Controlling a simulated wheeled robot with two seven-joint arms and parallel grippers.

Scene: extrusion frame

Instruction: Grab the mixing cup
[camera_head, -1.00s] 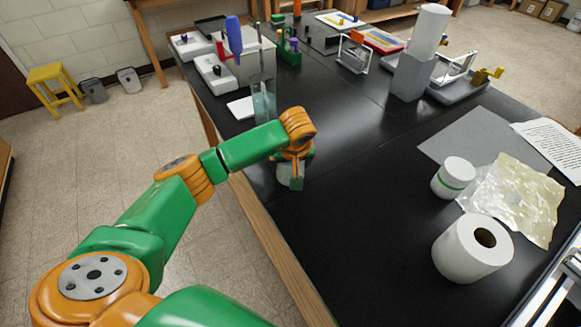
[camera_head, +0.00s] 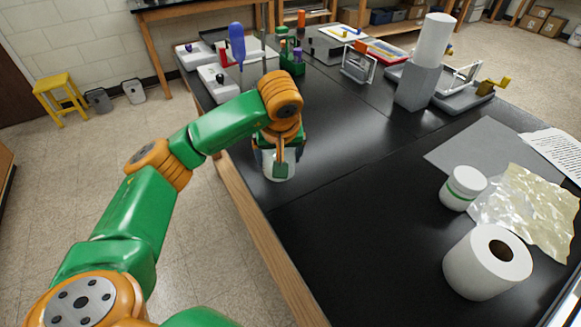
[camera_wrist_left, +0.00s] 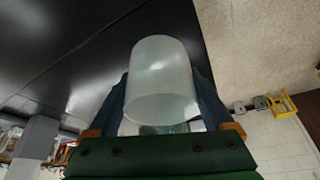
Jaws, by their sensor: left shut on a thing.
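The mixing cup (camera_wrist_left: 160,80) is a translucent whitish cup. In the left wrist view it sits between the two dark fingers of my left gripper, which touch it on both sides. In the head view my left gripper (camera_head: 280,158) is shut on the cup near the table's left edge. My right gripper is not in view.
The black table (camera_head: 340,200) is clear right of the cup. A white jar (camera_head: 462,188), a paper roll (camera_head: 487,262) and crumpled film (camera_head: 530,205) lie farther right. A grey stand with a white cylinder (camera_head: 433,40) is at the back. A blue-handled tool (camera_head: 237,42) stands behind my arm.

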